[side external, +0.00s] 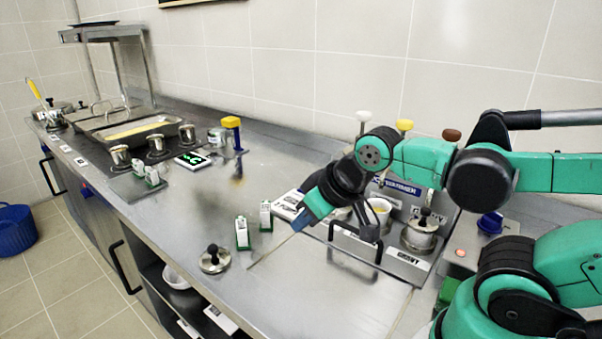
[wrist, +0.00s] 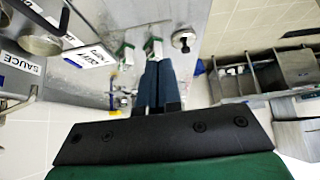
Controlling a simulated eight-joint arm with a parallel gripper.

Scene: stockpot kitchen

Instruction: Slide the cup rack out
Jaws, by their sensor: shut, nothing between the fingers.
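What looks like the cup rack (side external: 345,240) is a low metal unit at the right of the counter in the side external view. It has a black bar handle (side external: 357,258) on its front and labels along its edge. In the wrist view the shut fingers (wrist: 157,68) point away from the handle (wrist: 65,16), which shows at upper left. My arm hides part of the rack.
Green-and-white cartons (side external: 243,233) and a black-knobbed lid (side external: 214,259) stand left of my gripper. Several pump dispensers (side external: 404,126) rise behind the rack. Pots and trays (side external: 130,125) line the far left. The middle counter is mostly clear. Open shelves (side external: 200,315) lie below the front edge.

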